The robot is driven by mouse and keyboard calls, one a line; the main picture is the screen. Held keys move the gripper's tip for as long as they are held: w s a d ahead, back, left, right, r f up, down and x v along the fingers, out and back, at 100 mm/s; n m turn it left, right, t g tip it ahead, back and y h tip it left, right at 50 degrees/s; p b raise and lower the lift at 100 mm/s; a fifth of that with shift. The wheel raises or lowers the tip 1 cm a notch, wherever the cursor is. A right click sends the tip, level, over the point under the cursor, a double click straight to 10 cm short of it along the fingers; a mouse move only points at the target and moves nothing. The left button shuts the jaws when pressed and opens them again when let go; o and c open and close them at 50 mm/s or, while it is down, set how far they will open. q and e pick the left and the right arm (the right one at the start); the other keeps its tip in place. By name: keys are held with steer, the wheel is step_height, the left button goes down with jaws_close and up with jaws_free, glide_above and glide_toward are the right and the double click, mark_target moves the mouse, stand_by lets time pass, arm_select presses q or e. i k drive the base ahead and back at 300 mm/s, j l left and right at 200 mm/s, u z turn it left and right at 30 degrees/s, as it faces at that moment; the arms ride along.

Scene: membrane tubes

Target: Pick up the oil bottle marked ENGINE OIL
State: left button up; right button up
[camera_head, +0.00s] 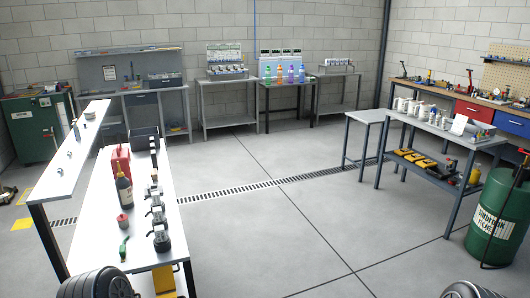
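A dark bottle (124,194) with a narrow neck and a pale label stands upright on the white workbench (95,240) at the left. Its label is too small to read, so I cannot tell whether it says ENGINE OIL. A red can (121,161) stands just behind it. Dark ribbed parts of mine show at the bottom left and bottom right edges. Neither gripper shows in the head view, and nothing is seen touching the bottle.
A small red item (123,224) and a green-handled item (124,249) lie in front of the bottle. Several dark metal parts (160,238) line the bench's right edge. A raised shelf (72,160) runs along its left. Open floor (270,220) lies to the right; a green drum (500,215) stands far right.

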mark_target(124, 187)
steer(key=i+l+z, duration=0.1)
steer(key=i+z, duration=0.15)
steer(key=i, duration=0.45)
steer(key=i+z, duration=0.25)
steer(key=i, duration=0.4)
steer(key=i+l+u, duration=0.1)
steer(key=i+u, duration=0.25)
steer(key=i+l+u, duration=0.2)
steer(key=i+u, duration=0.15)
steer(key=i+l+u, duration=0.6)
steer(key=u, duration=0.2)
steer(key=i+l+u, duration=0.3)
steer(key=u, duration=0.15)
steer(key=i+l+u, duration=0.2)
steer(key=l+u, duration=0.2)
steer(key=l, duration=0.15)
